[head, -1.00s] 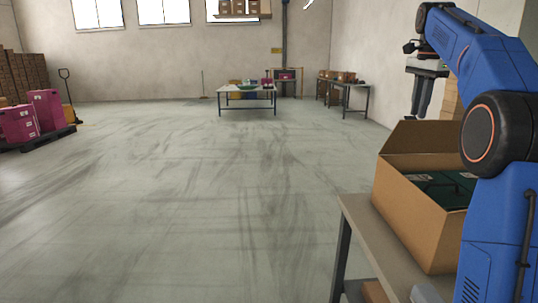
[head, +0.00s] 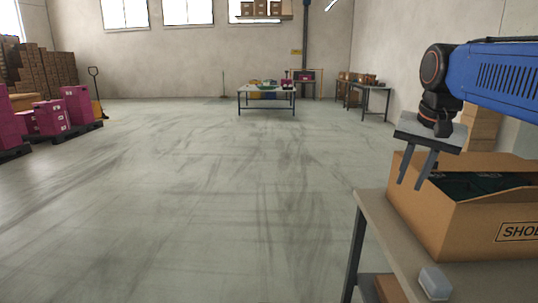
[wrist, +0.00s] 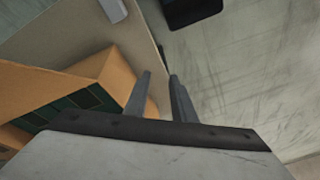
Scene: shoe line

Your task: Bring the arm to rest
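My gripper (head: 411,184) hangs at the end of my blue arm on the right of the head view, fingers pointing down. It is at the left side of the open cardboard shoe carton (head: 440,225), apparently above the near workbench's edge. The two fingers stand apart with nothing between them. The wrist view also shows the fingers (wrist: 160,76) with an empty gap. The carton (wrist: 110,72) with dark green contents lies to their left in that view. The distance between fingers and carton is hard to tell.
The carton stands on a grey workbench (head: 373,207) with a small pale object (head: 435,283) near its front. A table (head: 267,92) with coloured items stands far back. Magenta boxes (head: 76,104) are on pallets at left. The floor between is clear.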

